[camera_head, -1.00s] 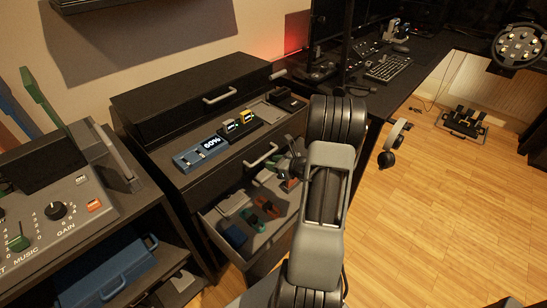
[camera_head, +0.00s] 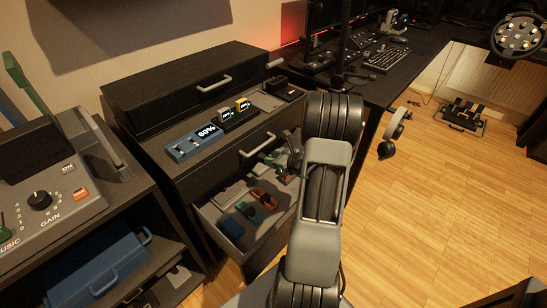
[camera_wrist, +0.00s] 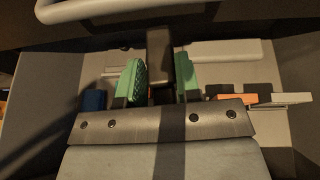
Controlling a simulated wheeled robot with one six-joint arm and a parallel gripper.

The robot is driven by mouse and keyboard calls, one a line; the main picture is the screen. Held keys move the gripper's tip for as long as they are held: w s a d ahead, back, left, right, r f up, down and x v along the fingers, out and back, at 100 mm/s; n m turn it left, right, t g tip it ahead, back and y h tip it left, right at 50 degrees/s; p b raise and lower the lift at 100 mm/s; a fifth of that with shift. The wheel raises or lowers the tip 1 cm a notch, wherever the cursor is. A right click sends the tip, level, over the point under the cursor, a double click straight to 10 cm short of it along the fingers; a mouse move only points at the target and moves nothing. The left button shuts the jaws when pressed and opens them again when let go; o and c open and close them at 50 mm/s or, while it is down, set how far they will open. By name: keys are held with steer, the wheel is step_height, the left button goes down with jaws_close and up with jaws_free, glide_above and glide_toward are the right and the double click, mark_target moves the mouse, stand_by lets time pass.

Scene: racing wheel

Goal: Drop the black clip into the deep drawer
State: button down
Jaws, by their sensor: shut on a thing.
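My gripper (camera_wrist: 160,82) has green fingertips and is shut on the black clip (camera_wrist: 160,48), a dark upright block between them in the wrist view. In the head view my gripper (camera_head: 292,152) is over the right side of the open deep drawer (camera_head: 218,225), partly hidden by my arm. The drawer is pulled out of the black cabinet and holds several small items. The clip looks held above the drawer's inside; its height above the bottom is hard to tell. In the head view I cannot make the clip out clearly.
In the drawer lie a blue item (camera_head: 231,229), an orange item (camera_head: 265,198) and a pale box (camera_wrist: 230,50). A bar handle (camera_head: 257,146) juts from the cabinet above it. A blue toolbox (camera_head: 100,268) sits on the left shelf.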

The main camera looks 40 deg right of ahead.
steer(key=shift+f, duration=0.1)
steer(key=c, duration=0.7)
jaws_free()
steer(key=shift+c, duration=0.2)
steer(key=p+v, duration=0.3)
steer(key=v, duration=1)
steer(key=shift+s+r, duration=0.25)
steer(key=shift+s, duration=0.05)
